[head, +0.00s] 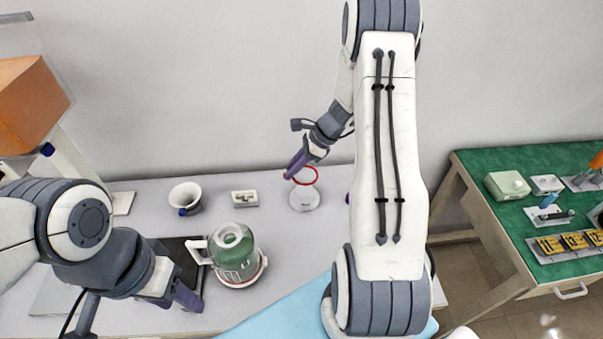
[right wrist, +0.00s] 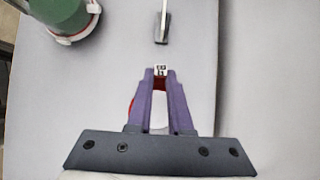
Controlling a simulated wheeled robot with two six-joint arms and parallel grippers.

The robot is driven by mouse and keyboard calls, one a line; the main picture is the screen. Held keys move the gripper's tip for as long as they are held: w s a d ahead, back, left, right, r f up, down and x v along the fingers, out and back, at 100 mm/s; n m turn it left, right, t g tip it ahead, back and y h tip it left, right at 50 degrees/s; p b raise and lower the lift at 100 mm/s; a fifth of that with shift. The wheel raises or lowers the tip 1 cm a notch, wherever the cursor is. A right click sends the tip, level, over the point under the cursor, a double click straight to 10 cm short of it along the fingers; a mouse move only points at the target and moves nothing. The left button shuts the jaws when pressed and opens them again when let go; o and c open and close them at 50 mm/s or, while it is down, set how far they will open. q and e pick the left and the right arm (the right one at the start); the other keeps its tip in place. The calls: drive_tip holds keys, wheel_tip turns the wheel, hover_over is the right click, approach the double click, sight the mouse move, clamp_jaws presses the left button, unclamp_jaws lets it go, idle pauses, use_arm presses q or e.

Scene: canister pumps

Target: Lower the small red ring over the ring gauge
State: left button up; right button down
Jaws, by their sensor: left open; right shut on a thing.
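The small red ring (head: 306,175) is at the tips of my right gripper (head: 287,176) in the head view. That gripper is shut on it; red also shows between and beside the purple fingers (right wrist: 160,74) in the right wrist view. A pale round piece, which looks like the ring gauge (head: 304,199), stands on the table just below the ring in the head view. I cannot tell whether the ring is above it or around its top. My left gripper (head: 188,301) is open and empty, low at the left beside the green-domed canister pump (head: 234,247).
A white cup (head: 185,196) and a small white block (head: 244,198) stand left of the gauge. The pump also shows in the right wrist view (right wrist: 62,18). A blue mat (head: 275,312) lies in front. A green-topped bench (head: 490,194) with fixtures stands at the right.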

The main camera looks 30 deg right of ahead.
idle(0.4)
wheel_tip(320, 180, down, 5)
drive_tip(key=b, duration=0.4)
drive_tip(key=shift+f, duration=0.5)
idle(0.6)
drive_tip(key=shift+f+b, duration=0.85)
drive_tip(key=shift+f, duration=0.25)
idle(0.8)
drive_tip(key=shift+c, duration=1.4)
unclamp_jaws()
drive_tip(key=shift+r, duration=0.1)
